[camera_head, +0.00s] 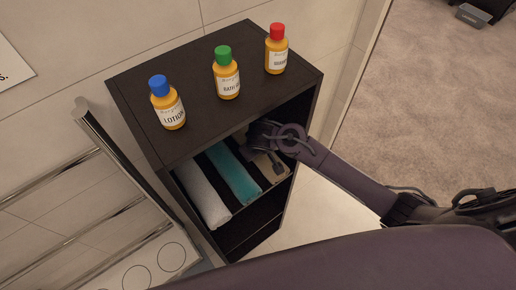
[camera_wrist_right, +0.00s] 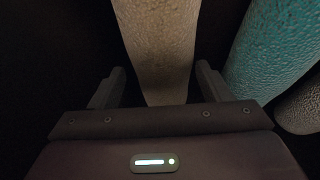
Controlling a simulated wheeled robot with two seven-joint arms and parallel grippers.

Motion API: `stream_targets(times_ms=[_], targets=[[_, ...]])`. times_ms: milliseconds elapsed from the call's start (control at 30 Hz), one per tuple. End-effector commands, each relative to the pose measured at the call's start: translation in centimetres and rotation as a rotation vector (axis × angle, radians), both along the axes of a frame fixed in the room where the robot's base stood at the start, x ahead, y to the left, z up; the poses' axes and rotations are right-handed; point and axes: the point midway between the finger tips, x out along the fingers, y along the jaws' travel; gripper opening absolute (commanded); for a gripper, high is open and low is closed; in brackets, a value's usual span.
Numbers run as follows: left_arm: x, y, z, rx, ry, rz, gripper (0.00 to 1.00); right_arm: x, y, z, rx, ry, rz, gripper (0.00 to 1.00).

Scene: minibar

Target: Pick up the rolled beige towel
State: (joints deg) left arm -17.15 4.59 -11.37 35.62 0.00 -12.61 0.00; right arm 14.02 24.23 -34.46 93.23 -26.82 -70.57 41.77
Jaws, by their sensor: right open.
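The rolled beige towel (camera_wrist_right: 158,40) lies in the dark shelf opening. In the right wrist view it runs between the two fingers of my right gripper (camera_wrist_right: 157,85), with dark gaps beside it. In the head view only part of the beige towel (camera_head: 263,166) shows beneath my right gripper (camera_head: 262,154), which reaches into the cabinet from the right. The right gripper is open around the towel. I cannot tell whether a finger touches it. My left gripper is not in view.
A teal rolled towel (camera_head: 234,174) and a white rolled towel (camera_head: 202,192) lie to the left on the same shelf. The dark cabinet (camera_head: 195,111) has a top close above my right gripper. Blue-capped (camera_head: 167,103), green-capped (camera_head: 226,74) and red-capped (camera_head: 276,50) bottles stand on it.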

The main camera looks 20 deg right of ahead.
Motion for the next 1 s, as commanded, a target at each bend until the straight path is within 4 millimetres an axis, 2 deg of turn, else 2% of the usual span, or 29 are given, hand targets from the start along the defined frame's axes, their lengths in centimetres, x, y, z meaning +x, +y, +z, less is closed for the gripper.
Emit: stream_targets(times_ms=[33,200,467,700,1000], targets=[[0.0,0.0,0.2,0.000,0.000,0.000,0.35,0.6,0.0,-0.4,-0.003,-0.001,-0.001,0.71],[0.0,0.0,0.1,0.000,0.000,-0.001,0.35,1.3,-0.2,-2.1,-0.002,-0.001,-0.001,0.71],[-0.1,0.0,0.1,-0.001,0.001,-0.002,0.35,1.3,-0.2,-2.4,0.000,0.000,0.000,0.71],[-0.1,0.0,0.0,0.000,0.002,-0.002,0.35,1.3,-0.2,-2.4,0.000,0.000,0.000,0.40],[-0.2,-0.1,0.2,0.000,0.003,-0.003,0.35,1.4,-0.2,-2.1,0.001,-0.001,-0.001,0.37]])
